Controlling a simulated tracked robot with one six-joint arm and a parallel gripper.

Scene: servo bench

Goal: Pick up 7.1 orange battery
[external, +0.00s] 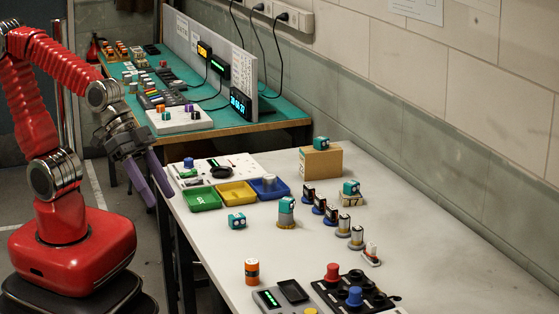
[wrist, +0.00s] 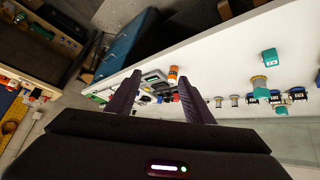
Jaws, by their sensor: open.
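The orange battery (external: 252,271) stands upright on the white table near its front left edge in the external view, with a dark band around it. It also shows in the wrist view (wrist: 173,74), just above and between my finger tips. My gripper (external: 160,178) is open and empty in the external view, up beside the table's left edge, well apart from the battery. Its two dark purple fingers show spread in the wrist view (wrist: 160,92).
A grey device with a green display (external: 272,299) and a black panel with red and blue knobs (external: 354,297) stand close right of the battery. Green (external: 202,198), yellow (external: 237,193) and blue (external: 270,187) trays lie farther back. Several small cells and teal-topped blocks stand mid-table. The front left surface is clear.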

